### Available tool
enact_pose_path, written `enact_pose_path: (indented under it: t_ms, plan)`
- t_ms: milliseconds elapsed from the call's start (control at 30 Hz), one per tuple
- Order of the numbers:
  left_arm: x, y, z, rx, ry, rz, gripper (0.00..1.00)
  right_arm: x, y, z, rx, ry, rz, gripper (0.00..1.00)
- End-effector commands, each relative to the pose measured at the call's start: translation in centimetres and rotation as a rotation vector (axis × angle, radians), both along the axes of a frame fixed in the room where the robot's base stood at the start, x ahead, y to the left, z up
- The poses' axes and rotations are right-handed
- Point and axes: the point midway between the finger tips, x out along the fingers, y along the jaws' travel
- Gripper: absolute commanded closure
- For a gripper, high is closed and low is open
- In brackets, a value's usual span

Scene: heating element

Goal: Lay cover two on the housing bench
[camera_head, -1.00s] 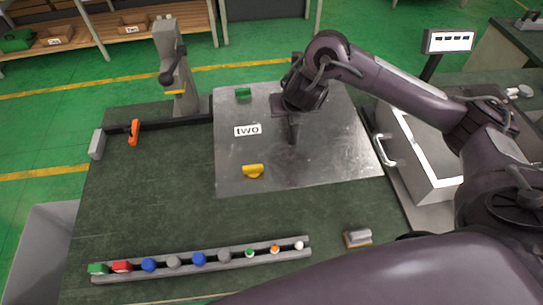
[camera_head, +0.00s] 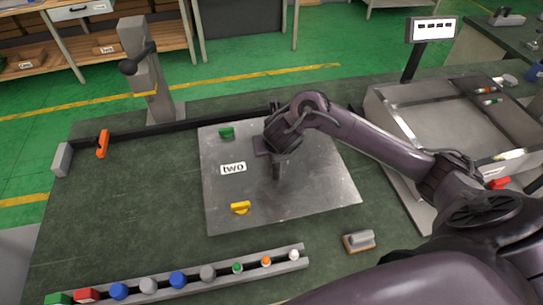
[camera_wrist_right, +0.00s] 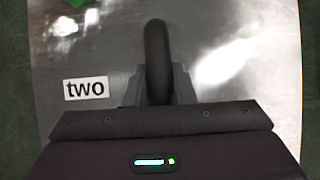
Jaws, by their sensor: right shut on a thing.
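Cover two (camera_head: 310,195) is a flat, shiny metal plate with a white "two" label (camera_head: 233,168), a green piece at its far left and a yellow piece near its front edge. It appears flat over the dark green bench top (camera_head: 130,205); I cannot tell whether it touches. My right gripper (camera_head: 277,170) is above the plate's middle, shut on its dark upright handle. In the right wrist view, the rounded handle (camera_wrist_right: 157,60) stands between the fingers (camera_wrist_right: 155,88) and the label lies to its left. My left gripper is not in view.
A rail of several coloured knobs (camera_head: 180,280) runs along the bench front. A small grey-and-brown block (camera_head: 358,241) lies right of it. A grey post (camera_head: 145,70) and an orange clamp (camera_head: 102,144) stand at the back left. An open metal box (camera_head: 400,115) is at the right.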

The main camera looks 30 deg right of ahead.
Motion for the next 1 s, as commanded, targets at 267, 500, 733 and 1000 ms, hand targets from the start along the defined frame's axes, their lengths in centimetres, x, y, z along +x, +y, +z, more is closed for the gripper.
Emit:
enact_pose_path:
  t_ms: [267,500,733,1000]
  plan:
    - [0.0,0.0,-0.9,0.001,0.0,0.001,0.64,0.1,0.0,-2.4,0.001,-0.004,-0.002,1.0]
    - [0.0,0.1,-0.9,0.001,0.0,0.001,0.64,0.1,0.0,-2.4,0.001,-0.005,-0.002,1.0]
    - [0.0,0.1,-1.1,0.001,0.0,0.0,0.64,0.0,0.0,-2.9,0.0,0.001,0.0,0.61]
    - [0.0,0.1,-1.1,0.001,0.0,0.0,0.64,0.0,0.0,-2.9,0.0,0.001,0.0,0.55]
